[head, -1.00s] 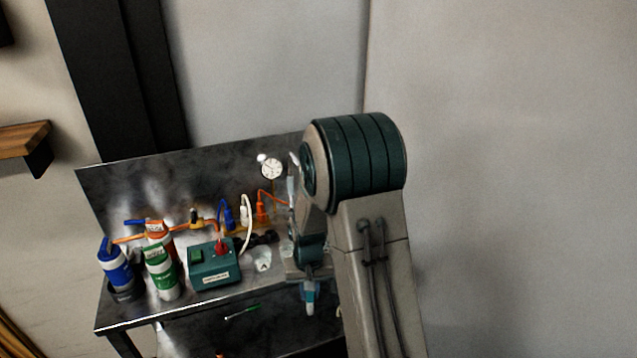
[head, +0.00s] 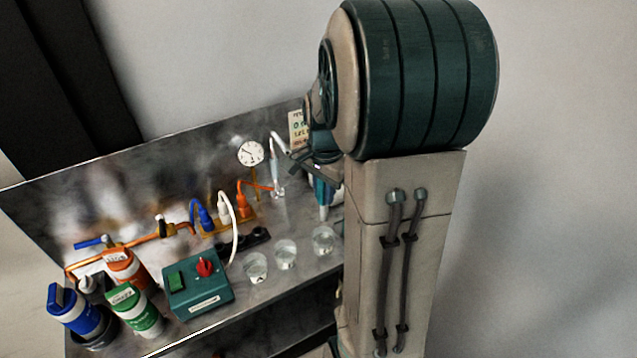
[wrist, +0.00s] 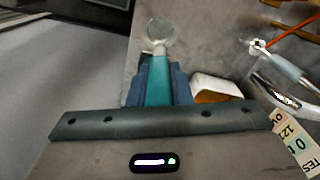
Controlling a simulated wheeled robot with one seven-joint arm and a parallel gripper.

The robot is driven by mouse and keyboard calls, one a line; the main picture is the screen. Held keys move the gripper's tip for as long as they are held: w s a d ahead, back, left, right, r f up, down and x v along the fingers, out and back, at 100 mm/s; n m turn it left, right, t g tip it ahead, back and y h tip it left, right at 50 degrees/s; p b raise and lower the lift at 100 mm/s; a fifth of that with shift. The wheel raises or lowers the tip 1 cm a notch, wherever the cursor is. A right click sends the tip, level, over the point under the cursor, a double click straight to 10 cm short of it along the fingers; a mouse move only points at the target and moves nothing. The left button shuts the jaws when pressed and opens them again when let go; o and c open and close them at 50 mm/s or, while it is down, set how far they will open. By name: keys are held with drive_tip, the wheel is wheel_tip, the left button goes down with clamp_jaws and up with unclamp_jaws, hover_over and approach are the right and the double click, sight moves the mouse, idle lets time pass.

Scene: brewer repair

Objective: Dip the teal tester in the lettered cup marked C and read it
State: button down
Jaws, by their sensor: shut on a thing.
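My gripper (wrist: 158,75) is shut on the teal tester (wrist: 158,88), which sits between its blue fingers. In the head view the tester (head: 323,192) hangs down near the bench's right end, its pale tip just over the rightmost clear cup (head: 323,241). Two more clear cups, a middle one (head: 285,255) and a left one (head: 255,268), stand in the same row. I cannot read the letters on the cups. In the wrist view a round clear cup (wrist: 160,30) lies beyond the tip. I cannot tell whether the tip is inside it.
A teal switch box (head: 197,285) with a red knob stands left of the cups. Blue, green and orange bottles are further left. A printed card (head: 297,128) and a silver spout (head: 278,142) are behind the gripper. A gauge (head: 250,153) is on the back panel.

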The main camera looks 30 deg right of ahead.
sight(323, 220)
drive_tip(key=shift+f+b, duration=3.95)
drive_tip(key=shift+f, duration=1.35)
drive_tip(key=shift+a+r, duration=0.1)
drive_tip(key=shift+r+p, duration=3.3)
drive_tip(key=shift+r, duration=0.9)
drive_tip(key=shift+r+g+p, duration=0.3)
drive_tip(key=shift+g+p, duration=0.2)
drive_tip(key=shift+p, duration=0.75)
drive_tip(key=g+p, duration=0.2)
drive_tip(key=p, duration=0.2)
drive_tip(key=shift+g, duration=0.4)
drive_tip(key=shift+f+g, duration=0.4)
drive_tip(key=shift+g, duration=0.9)
